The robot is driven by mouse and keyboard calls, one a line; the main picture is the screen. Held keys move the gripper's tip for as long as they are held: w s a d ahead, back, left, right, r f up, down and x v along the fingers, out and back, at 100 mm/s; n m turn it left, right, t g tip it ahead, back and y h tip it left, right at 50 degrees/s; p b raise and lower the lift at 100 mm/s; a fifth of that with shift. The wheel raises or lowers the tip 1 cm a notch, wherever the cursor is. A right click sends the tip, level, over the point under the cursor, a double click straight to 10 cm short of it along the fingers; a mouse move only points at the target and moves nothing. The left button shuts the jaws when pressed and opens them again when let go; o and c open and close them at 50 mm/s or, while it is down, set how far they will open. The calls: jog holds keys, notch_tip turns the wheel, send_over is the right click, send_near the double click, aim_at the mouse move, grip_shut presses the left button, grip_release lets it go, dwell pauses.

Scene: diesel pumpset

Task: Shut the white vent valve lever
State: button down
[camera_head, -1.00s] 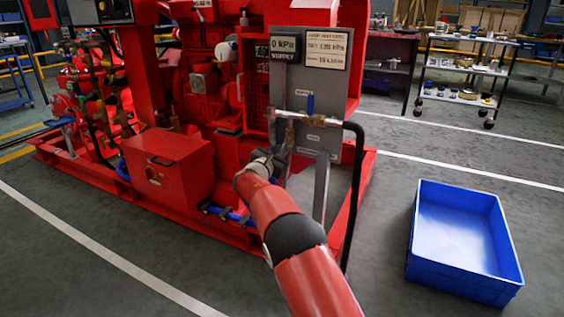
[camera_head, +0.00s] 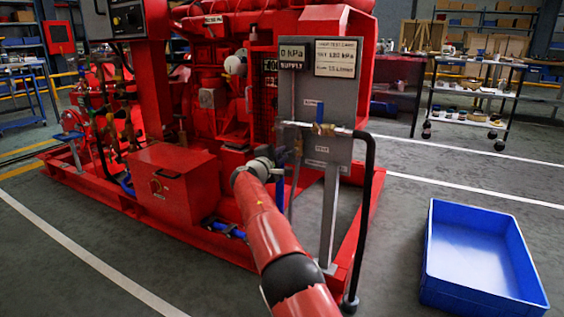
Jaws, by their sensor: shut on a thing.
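My gripper (camera_head: 272,163) is at the lower left edge of the grey panel (camera_head: 340,150), beside a blue lever-like piece (camera_head: 280,185) that hangs down there. The gripper looks shut on this piece, though the wrist partly hides the contact. A small brass fitting (camera_head: 298,142) shows just above and right of the gripper. I cannot make out a white lever; the task calls for one on the vent valve. Another blue lever (camera_head: 320,112) points up from a brass valve (camera_head: 323,129) on the white horizontal pipe (camera_head: 345,131).
A black hose or pipe (camera_head: 368,210) runs from the panel's right side to the floor. The red pumpset (camera_head: 180,185) stands at the left and behind. A blue crate (camera_head: 480,285) sits on the floor at right, with clear floor around it.

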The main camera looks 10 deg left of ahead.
jog(key=shift+a+r+m, duration=0.1)
jog(key=shift+r+m, duration=0.15)
jog(key=shift+m, duration=0.5)
jog(key=shift+r+m, duration=0.25)
jog(key=shift+m, duration=0.5)
jog(key=c, duration=1.3)
grip_release()
jog(key=shift+b, duration=0.3)
jog(key=shift+b+v, duration=0.7)
jog(key=shift+v, duration=3.15)
jog(key=shift+r, duration=0.1)
